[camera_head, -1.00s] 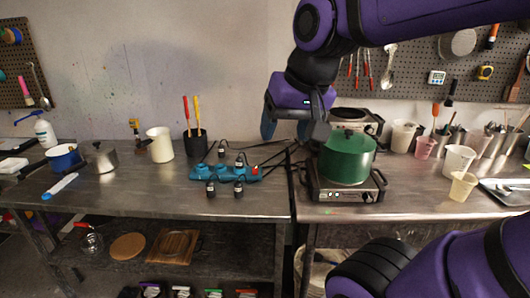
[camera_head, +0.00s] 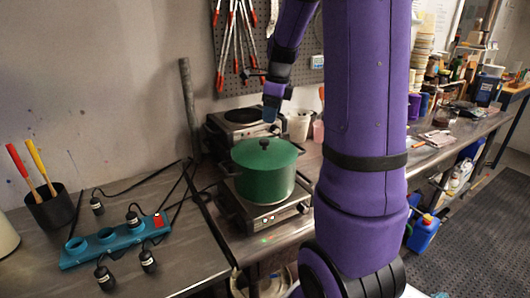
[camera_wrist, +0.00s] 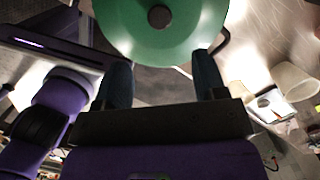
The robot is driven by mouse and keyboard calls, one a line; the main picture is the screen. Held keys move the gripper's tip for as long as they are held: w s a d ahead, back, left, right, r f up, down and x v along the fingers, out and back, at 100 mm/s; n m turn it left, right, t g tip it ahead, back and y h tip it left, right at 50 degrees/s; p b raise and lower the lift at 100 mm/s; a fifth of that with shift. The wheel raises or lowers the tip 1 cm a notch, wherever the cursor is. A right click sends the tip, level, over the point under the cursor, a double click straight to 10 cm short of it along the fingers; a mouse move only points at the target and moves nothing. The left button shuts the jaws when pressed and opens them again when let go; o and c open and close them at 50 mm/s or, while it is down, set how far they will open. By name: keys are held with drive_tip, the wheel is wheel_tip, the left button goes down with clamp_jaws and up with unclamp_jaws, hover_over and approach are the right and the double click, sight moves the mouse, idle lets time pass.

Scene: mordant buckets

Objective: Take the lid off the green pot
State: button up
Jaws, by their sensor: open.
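The green pot (camera_head: 264,184) stands on a hot plate (camera_head: 262,212) with its green lid (camera_head: 265,153) on, a dark knob (camera_head: 264,143) at the middle. In the wrist view the lid (camera_wrist: 160,42) fills the top centre, with its round knob (camera_wrist: 159,16) near the upper edge. My gripper (camera_head: 271,112) shows in the head view just above and behind the lid, partly hidden by my own arm. In the wrist view my gripper (camera_wrist: 160,84) has its two fingers wide apart with nothing between them, short of the knob.
A second hot plate (camera_head: 240,124) stands behind the pot. A blue power strip (camera_head: 115,241) with plugs and cables lies to the left. A white cup (camera_head: 299,125) and a pink cup (camera_head: 318,131) stand behind on the right. A pegboard (camera_head: 255,45) with tools hangs behind.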

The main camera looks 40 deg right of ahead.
sight(265, 140)
drive_tip(key=f, duration=0.5)
drive_tip(key=shift+w+a+f, duration=0.15)
drive_tip(key=shift+w, duration=0.25)
drive_tip(key=shift+w+a+f, duration=0.15)
drive_tip(key=shift+w+f, duration=0.05)
drive_tip(key=shift+f, duration=0.7)
drive_tip(key=shift+w+a+f, duration=0.1)
drive_tip(key=shift+w+f, duration=0.15)
drive_tip(key=shift+f, duration=0.65)
drive_tip(key=shift+w+a+f, duration=0.15)
drive_tip(key=shift+w+f, duration=0.05)
drive_tip(key=shift+f, duration=0.7)
drive_tip(key=c, duration=1.1)
